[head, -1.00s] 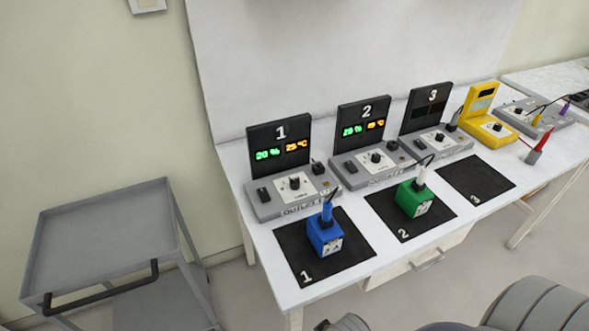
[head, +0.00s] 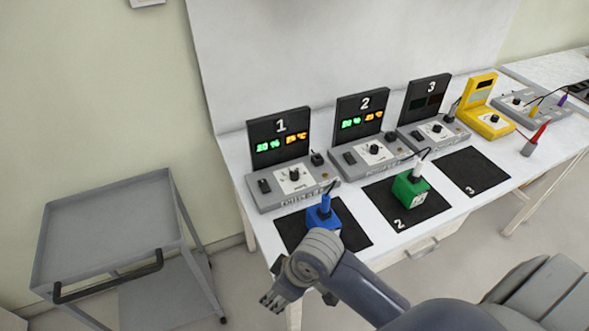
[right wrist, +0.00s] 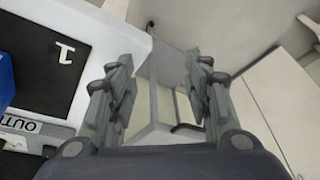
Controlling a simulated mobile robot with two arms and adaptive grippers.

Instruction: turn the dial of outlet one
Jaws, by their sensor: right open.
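Outlet one (head: 262,199) is a grey box with a black display marked 1 (head: 279,131), lit green and orange, at the left of the bench. Its black dial (head: 294,174) sits on a white plate on the box top. My right gripper (head: 271,303) is open and empty, in front of the bench's near left edge and well short of the dial. In the right wrist view my right gripper (right wrist: 160,72) has its fingers apart, with mat 1 (right wrist: 45,75) to their left. The dial is not visible there. My left gripper is not in view.
A blue block with a plug (head: 318,216) stands on mat 1, partly hidden by my right arm. A green block (head: 410,190) stands on mat 2, before outlet two (head: 352,166). A grey cart (head: 108,235) stands left of the bench (head: 240,170).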

